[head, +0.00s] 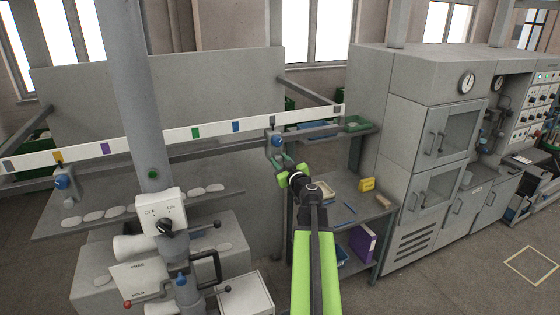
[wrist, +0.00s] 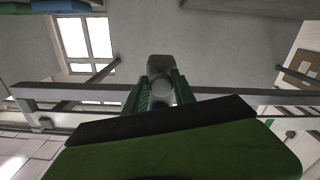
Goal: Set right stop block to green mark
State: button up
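The right stop block (head: 276,143) is a grey block with a blue knob, on the white rail below the grey mark near its right end. The green mark (head: 195,132) is on the rail well to its left. My gripper (head: 283,160) is at the lower front of the right stop block. In the wrist view the green fingers of my gripper (wrist: 161,92) stand on both sides of the grey block (wrist: 160,66). I cannot tell whether they press on it. The left stop block (head: 63,182) is near the yellow mark at the far left.
The rail (head: 130,144) also carries purple and blue marks; the blue one (head: 236,127) lies between the green mark and the right block. A grey column (head: 130,80) crosses the rail left of the green mark. A shelf (head: 345,200) with a yellow box stands right of my arm.

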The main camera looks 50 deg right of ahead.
grip_shut()
jog(key=shift+r, duration=0.15)
dwell(0.8)
